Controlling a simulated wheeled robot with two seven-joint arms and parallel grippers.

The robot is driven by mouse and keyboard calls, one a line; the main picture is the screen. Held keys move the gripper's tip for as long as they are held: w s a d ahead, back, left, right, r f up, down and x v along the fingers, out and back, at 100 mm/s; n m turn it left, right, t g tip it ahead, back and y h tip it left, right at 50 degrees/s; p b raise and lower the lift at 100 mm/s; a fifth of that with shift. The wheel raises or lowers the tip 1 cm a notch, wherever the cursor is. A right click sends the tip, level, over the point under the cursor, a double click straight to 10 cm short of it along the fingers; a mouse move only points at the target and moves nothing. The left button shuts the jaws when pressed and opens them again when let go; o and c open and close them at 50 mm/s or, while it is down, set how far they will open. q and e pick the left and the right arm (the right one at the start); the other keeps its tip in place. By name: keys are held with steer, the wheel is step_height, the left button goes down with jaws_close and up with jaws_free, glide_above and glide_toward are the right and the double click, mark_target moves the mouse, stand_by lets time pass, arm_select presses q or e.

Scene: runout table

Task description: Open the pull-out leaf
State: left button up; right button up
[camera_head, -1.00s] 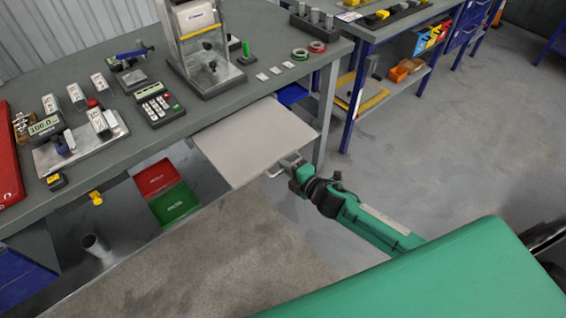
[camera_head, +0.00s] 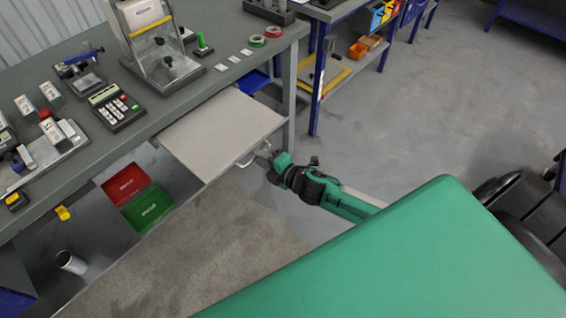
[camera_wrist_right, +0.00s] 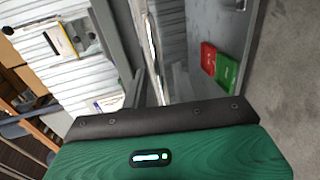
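The pull-out leaf (camera_head: 222,133) is a flat pale grey panel. It sticks out from under the front edge of the workbench (camera_head: 150,124), well pulled out. A light bow handle (camera_head: 245,161) is on its front edge. My right gripper (camera_head: 264,153) is at the right end of this handle, its fingers pointing at the leaf. The fingers are too small to tell whether they are open or shut, or whether they touch the handle. The right wrist view shows my green and black gripper housing, with the fingertips hidden. My left gripper is not in view.
On the bench stand a balance (camera_head: 155,45), a calculator-like keypad device (camera_head: 115,107) and several small boxes. A red bin (camera_head: 125,183) and a green bin (camera_head: 147,207) sit below, left of the leaf. A bench leg (camera_head: 290,95) stands behind the leaf.

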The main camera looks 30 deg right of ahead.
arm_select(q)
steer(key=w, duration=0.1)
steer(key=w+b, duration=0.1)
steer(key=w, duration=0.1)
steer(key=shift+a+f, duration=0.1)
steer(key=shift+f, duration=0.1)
arm_select(e)
steer(key=v, duration=1.1)
steer(key=shift+s, duration=0.15)
